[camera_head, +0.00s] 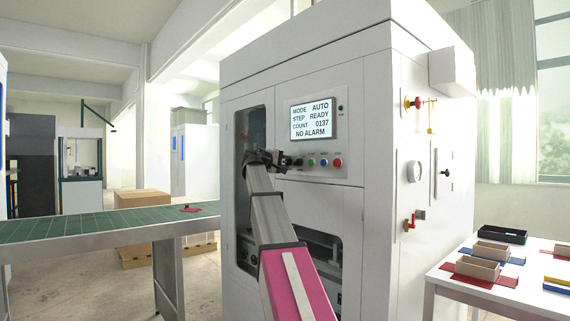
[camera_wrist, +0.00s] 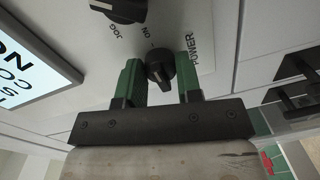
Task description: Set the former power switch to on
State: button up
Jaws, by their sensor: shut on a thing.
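The former (camera_head: 375,175) is a tall white cabinet with a lit display (camera_head: 313,118) reading MODE AUTO, STEP READY, COUNT 0137, NO ALARM. In the wrist view the black power switch (camera_wrist: 159,69), a round knob with a raised grip, sits by the lettering POWER and ON. My gripper (camera_wrist: 160,73) has one green finger on each side of this knob and is shut on it. The knob's grip runs roughly toward the ON side; its exact setting is hard to tell. In the head view my gripper (camera_head: 265,158) is at the panel's lower left and hides the power switch.
A second black knob (camera_wrist: 119,10) marked JOG lies close by in the wrist view. Coloured push buttons (camera_head: 324,163) are right of my gripper. A green conveyor (camera_head: 100,224) stands at left, a white table (camera_head: 445,280) with trays at right.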

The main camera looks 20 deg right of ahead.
jog(key=shift+s, duration=0.1)
dwell(0.3)
jog(key=o, duration=0.9)
jog(key=shift+o, duration=0.2)
jog(key=v, duration=1)
jog(key=shift+a, duration=0.35)
jog(key=shift+s, duration=0.1)
